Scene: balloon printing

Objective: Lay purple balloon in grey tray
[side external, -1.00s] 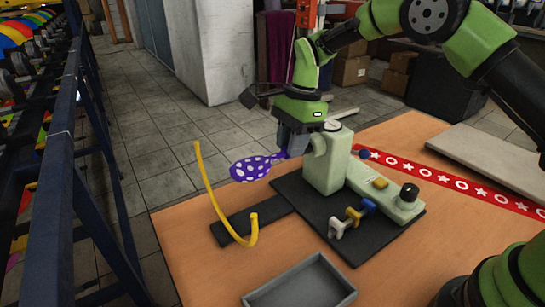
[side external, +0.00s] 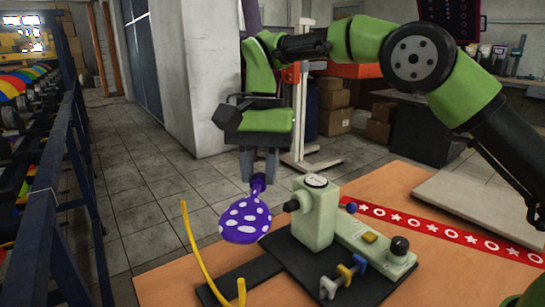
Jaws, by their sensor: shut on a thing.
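The purple balloon (side external: 245,220) with white spots hangs neck up from my gripper (side external: 259,178). My gripper points down, and its fingers are shut on the balloon's neck.
The pale green machine (side external: 317,212) stands on a black mat (side external: 285,258). A curved yellow rod (side external: 195,252) rises left of the balloon. Small coloured knobs (side external: 343,276) are on the mat's front. A red starred strip (side external: 440,232) crosses the wooden table (side external: 400,195).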

